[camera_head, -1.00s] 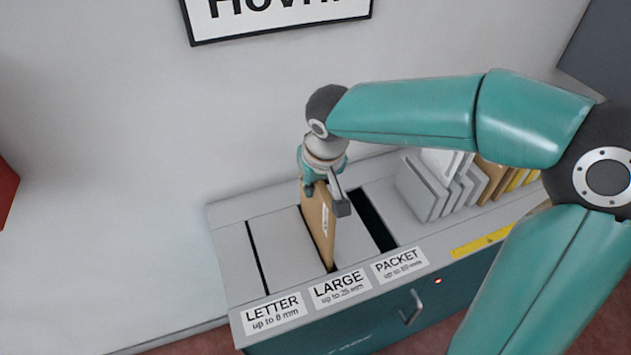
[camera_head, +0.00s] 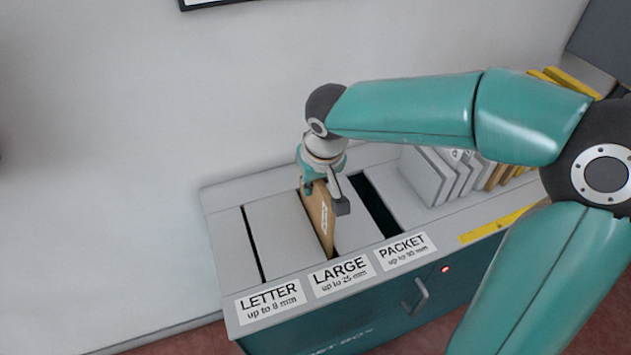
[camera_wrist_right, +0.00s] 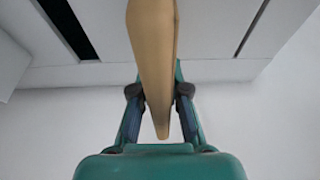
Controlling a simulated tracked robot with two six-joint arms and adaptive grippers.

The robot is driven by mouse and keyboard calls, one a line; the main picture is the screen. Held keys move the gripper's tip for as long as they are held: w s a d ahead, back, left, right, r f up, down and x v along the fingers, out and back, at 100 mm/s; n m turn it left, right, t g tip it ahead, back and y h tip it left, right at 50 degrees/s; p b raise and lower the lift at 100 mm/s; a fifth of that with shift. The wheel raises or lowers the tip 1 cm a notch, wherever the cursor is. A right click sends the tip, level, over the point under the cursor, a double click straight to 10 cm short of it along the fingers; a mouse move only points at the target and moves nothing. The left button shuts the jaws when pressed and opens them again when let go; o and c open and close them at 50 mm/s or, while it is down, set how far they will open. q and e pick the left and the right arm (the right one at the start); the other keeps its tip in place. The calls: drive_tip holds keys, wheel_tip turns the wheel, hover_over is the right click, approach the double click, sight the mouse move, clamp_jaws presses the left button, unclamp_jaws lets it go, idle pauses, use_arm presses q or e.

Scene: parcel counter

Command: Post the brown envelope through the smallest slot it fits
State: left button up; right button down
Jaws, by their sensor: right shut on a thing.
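The brown envelope (camera_head: 319,217) stands on edge, upright, at the LARGE slot (camera_head: 304,197) in the middle of the post box top (camera_head: 274,226). Its lower edge is out of sight and appears to be inside the slot. My right gripper (camera_head: 327,189) is shut on its upper edge. In the right wrist view the envelope (camera_wrist_right: 155,60) runs between the two fingers (camera_wrist_right: 158,105). The thin LETTER slot (camera_head: 252,245) lies to the left and the wide PACKET slot (camera_head: 374,203) to the right; both look empty. My left gripper is not in view.
Several grey, brown and yellow parcels (camera_head: 450,178) stand in a row on the right of the counter. Labels on the front edge read LETTER up to 8 mm, LARGE up to 25 mm (camera_head: 341,273) and PACKET. A wall rises behind; the top's left part is clear.

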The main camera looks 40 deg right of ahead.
drive_tip(key=shift+f, duration=0.1)
drive_tip(key=c, duration=1.1)
unclamp_jaws()
drive_tip(key=v, duration=1)
drive_tip(key=shift+s+r, duration=0.1)
drive_tip(key=shift+r, duration=0.2)
drive_tip(key=shift+s+r, duration=0.25)
drive_tip(key=shift+r, duration=0.3)
